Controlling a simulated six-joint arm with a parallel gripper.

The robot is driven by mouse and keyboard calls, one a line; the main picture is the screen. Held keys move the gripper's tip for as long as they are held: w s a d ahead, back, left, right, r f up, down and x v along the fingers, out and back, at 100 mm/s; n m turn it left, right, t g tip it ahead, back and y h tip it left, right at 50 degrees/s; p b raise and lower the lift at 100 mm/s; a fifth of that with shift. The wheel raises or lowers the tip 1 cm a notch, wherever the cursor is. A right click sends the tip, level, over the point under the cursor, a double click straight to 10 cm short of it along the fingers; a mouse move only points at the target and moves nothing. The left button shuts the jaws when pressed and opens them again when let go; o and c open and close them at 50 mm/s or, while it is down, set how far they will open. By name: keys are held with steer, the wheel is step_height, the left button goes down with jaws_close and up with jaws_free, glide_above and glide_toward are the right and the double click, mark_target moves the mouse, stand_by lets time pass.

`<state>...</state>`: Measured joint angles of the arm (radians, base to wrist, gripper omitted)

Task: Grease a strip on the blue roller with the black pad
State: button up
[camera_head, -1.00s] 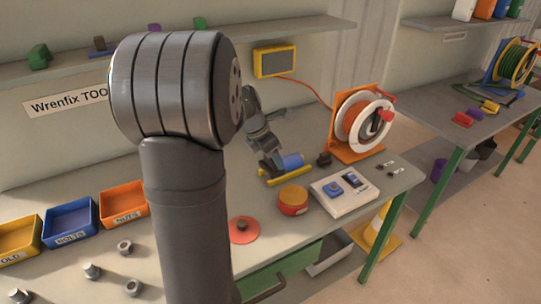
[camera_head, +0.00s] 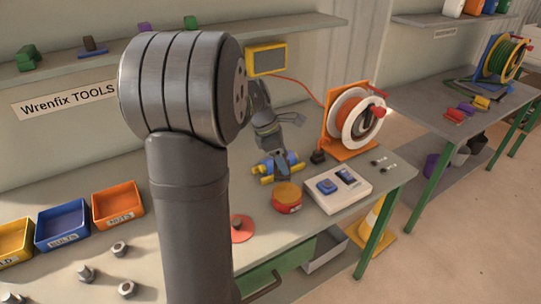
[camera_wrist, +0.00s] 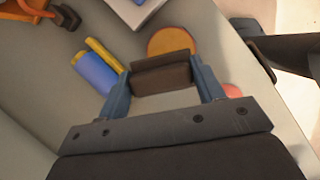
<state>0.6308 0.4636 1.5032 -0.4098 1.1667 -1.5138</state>
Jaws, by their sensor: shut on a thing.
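The blue roller (camera_wrist: 97,74) lies beside a yellow bar (camera_wrist: 104,54) in the wrist view. In the head view the blue roller (camera_head: 293,159) is partly hidden behind my gripper (camera_head: 281,168). In the wrist view my gripper (camera_wrist: 162,80) is shut on the dark pad (camera_wrist: 162,73), which spans between the fingertips. There the pad is to the right of the roller, with the left finger close to the roller's end. I cannot tell the height of the pad above the roller or whether they touch.
A red and yellow tin (camera_head: 287,198) stands just in front of the roller. A white control box (camera_head: 338,190) is to the right, with an orange cable reel (camera_head: 350,125) behind it. A red disc with a knob (camera_head: 241,229) lies nearer. Bins and loose nuts are at left.

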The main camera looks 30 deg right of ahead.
mark_target(288, 178)
steer(key=shift+s+d+r+m+g, duration=0.1)
steer(key=shift+s+d+m+g, duration=0.1)
steer(key=shift+s+m, duration=0.3)
steer(key=shift+s+d+r+m+g, duration=0.1)
steer(key=shift+s+d+m, duration=0.1)
steer(key=shift+s+m, duration=0.25)
steer(key=shift+m+y, duration=0.3)
steer(key=shift+m, duration=0.05)
steer(key=shift+s+f, duration=0.1)
steer(key=shift+f, duration=2.9)
steer(key=shift+f, duration=0.55)
steer(key=shift+r, duration=0.1)
steer(key=shift+r, duration=3.45)
